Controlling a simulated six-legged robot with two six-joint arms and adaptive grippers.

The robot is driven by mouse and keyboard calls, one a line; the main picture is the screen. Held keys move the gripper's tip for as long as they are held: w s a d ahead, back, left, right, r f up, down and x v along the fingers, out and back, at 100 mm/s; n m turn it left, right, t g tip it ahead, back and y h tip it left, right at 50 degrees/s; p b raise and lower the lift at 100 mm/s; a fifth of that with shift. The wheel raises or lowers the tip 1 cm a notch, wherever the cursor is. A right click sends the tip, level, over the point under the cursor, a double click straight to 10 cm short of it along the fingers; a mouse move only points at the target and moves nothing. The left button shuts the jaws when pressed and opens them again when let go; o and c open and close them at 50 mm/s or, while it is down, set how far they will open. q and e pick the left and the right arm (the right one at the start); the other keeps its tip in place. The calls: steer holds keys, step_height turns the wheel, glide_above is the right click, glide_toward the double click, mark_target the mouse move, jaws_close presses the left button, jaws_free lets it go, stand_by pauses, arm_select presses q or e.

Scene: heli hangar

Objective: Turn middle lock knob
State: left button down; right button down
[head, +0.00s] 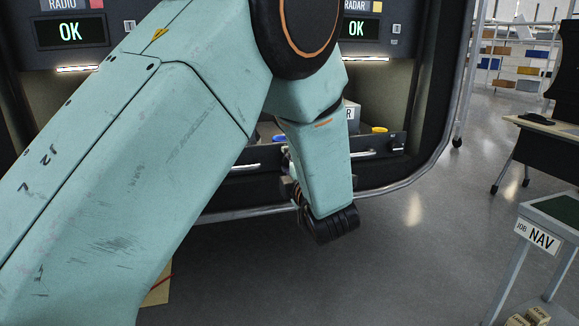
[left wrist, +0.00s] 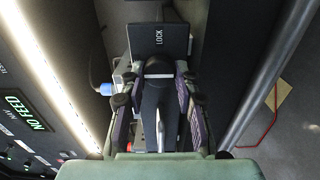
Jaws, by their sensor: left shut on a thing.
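In the left wrist view a dark plate marked LOCK (left wrist: 172,38) lies ahead of my left gripper (left wrist: 158,84). The dark rounded lock knob (left wrist: 158,67) sits just below the plate, between the gripper's two fingers. The fingers are closed in on it from both sides. How far the knob is turned I cannot tell. In the head view my left arm crosses the middle of the rack and hides the knob and most of the gripper. My right gripper is in neither view.
A NO FEED screen (left wrist: 26,110) marked NAV lights the left of the wrist view. In the head view the RADIO screen (head: 71,32) and RADAR screen (head: 359,27) read OK. A cart with a NAV sign (head: 541,237) stands at right. Floor between is clear.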

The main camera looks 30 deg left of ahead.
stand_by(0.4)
arm_select(q)
steer(key=c, duration=1)
jaws_free()
steer(key=shift+w, duration=0.1)
